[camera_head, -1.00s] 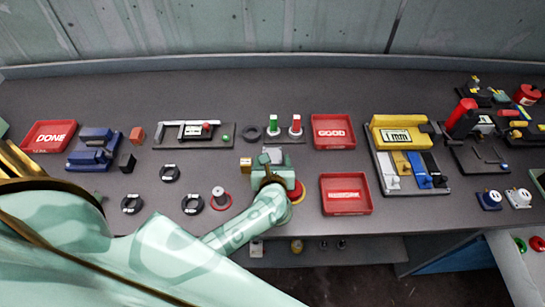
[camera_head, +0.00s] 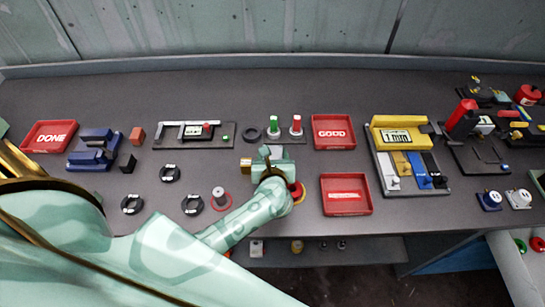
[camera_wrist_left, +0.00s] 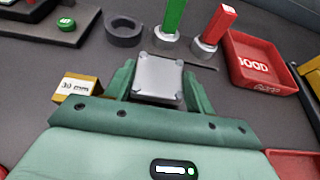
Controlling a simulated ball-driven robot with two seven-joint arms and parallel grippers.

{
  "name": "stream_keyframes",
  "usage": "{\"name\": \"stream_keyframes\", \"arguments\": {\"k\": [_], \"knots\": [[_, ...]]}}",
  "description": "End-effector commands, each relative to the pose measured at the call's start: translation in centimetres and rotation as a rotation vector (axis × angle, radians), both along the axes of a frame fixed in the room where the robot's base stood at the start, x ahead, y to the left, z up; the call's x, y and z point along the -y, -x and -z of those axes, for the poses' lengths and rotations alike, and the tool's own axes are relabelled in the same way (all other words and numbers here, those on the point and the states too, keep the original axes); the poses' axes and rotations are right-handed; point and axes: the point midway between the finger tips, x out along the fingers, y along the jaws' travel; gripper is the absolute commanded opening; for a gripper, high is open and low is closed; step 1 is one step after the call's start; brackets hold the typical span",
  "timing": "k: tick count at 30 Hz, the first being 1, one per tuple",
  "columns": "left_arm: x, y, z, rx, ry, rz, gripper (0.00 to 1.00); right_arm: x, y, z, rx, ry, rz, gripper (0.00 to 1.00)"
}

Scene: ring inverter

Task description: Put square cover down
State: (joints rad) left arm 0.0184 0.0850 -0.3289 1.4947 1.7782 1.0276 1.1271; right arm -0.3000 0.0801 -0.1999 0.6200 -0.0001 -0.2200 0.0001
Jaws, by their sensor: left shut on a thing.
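The square cover (camera_wrist_left: 158,76) is a light grey metal plate with rounded knobs at its corners. In the left wrist view it sits between the two green fingers of my left gripper (camera_wrist_left: 160,84), which is shut on it. In the head view the left gripper (camera_head: 268,158) is over the middle of the table, and only a small grey part of the cover (camera_head: 272,151) shows past it. I cannot tell whether the cover touches the table. My right gripper is not in view.
A yellow block marked 30 mm (camera_wrist_left: 76,87) stands close on the left. A dark ring (camera_wrist_left: 123,31) and green (camera_head: 273,126) and red (camera_head: 295,125) handled gauges stand behind. Red GOOD (camera_head: 333,131) and lower red (camera_head: 345,194) trays are on the right.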

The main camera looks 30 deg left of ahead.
Motion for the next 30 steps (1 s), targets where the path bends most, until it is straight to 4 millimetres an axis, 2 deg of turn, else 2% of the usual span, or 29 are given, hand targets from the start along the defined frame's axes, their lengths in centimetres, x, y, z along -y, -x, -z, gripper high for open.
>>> {"name": "stream_keyframes", "arguments": {"k": [2,10,15,18,25,30], "knots": [[0.0,-0.1,-2.0,0.007,0.002,-0.001,0.23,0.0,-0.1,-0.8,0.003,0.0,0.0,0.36],[2.8,5.0,-8.5,0.003,0.004,-0.001,0.23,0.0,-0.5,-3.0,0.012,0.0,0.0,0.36],[4.9,8.9,-10.0,0.0,0.002,-0.001,0.23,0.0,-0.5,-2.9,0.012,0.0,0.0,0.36],[5.8,10.5,-10.7,0.0,0.002,-0.001,0.23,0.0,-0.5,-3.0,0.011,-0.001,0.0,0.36],[6.7,12.1,-11.6,0.002,-0.002,-0.001,0.23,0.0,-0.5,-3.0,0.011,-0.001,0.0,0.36],[6.8,12.6,-11.0,0.0,-0.004,0.015,0.23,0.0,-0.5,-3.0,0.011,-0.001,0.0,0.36]]}}
